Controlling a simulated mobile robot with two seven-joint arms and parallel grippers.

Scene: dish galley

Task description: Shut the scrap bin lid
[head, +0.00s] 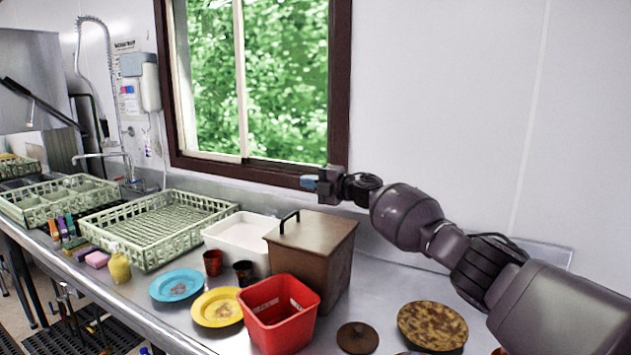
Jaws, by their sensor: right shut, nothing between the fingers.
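The scrap bin (330,265) is a brown box on the steel counter, right of the white tub. Its lid (318,231) looks flat on top of the box, with no gap that I can see. A black bar handle (289,217) stands at the lid's left edge. My right gripper (310,183) is shut and empty. It appears above and behind the lid, in front of the window's lower frame, apart from the lid. My left gripper is not in view.
A red square container (279,318) stands in front of the bin, and a white tub (236,236) to its left. Blue (176,285) and yellow (217,307) plates lie front left. A small brown disc (357,338) and a speckled plate (432,325) lie front right. Green racks (160,228) fill the left.

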